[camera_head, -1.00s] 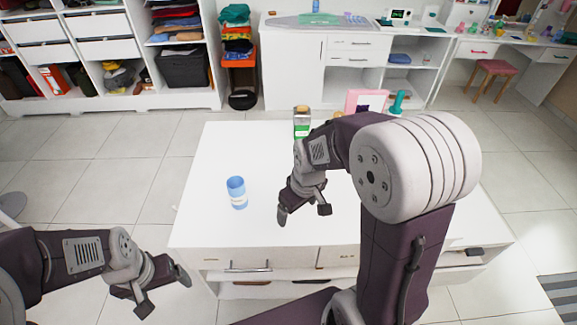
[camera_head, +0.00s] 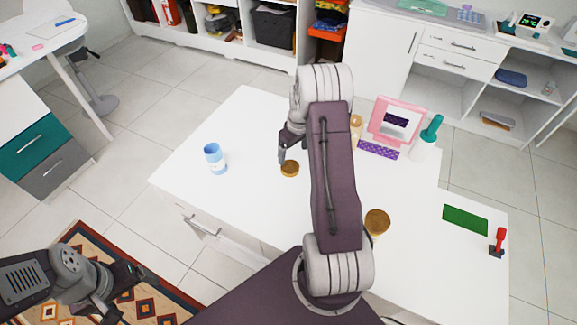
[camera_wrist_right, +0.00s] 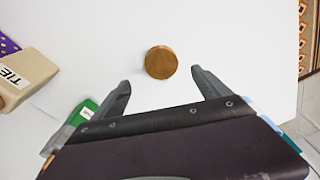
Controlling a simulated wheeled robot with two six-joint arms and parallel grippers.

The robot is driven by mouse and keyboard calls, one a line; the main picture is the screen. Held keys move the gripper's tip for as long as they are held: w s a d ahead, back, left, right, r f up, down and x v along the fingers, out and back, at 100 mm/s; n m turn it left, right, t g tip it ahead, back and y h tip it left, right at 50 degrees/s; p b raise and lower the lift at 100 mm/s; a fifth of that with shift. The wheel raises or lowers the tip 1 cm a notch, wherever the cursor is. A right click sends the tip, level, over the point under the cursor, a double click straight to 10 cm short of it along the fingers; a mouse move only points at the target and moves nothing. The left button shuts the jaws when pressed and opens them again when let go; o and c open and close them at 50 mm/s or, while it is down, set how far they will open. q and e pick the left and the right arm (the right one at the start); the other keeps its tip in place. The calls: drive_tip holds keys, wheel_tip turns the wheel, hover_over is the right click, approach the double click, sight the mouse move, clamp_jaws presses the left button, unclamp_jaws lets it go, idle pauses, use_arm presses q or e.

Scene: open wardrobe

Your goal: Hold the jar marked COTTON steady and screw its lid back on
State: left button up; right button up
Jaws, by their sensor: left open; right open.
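A light blue jar (camera_head: 215,162) with a pale label stands upright on the white table. Its top looks open and its label is too small to read. A round brown lid (camera_head: 290,168) lies flat on the table to its right. My right gripper (camera_head: 287,150) is just above the lid, partly hidden by its own arm. In the right wrist view the lid (camera_wrist_right: 161,62) sits just beyond the gap between the open, empty fingers (camera_wrist_right: 160,82). My left gripper (camera_head: 127,293) is open and empty off the table at lower left.
A second brown round top (camera_head: 377,221) is right of my right arm. A pink-framed stand (camera_head: 397,122), a purple box (camera_head: 379,150), a green sheet (camera_head: 465,219) and a red-handled item (camera_head: 498,240) occupy the right side.

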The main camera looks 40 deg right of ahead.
sight(290, 166)
drive_tip(key=shift+w+a+r, duration=0.1)
drive_tip(key=shift+w+a, duration=0.05)
drive_tip(key=shift+s, duration=0.2)
drive_tip(key=shift+w+f, duration=0.15)
drive_tip(key=shift+f, duration=0.8)
drive_tip(key=shift+w+f, duration=0.15)
drive_tip(key=shift+f, duration=0.8)
drive_tip(key=f, duration=0.3)
drive_tip(key=f+p, duration=0.1)
drive_tip(key=f, duration=0.1)
drive_tip(key=shift+w+f, duration=0.1)
drive_tip(key=shift+w, duration=0.25)
drive_tip(key=shift+a, duration=0.1)
drive_tip(key=c, duration=1.3)
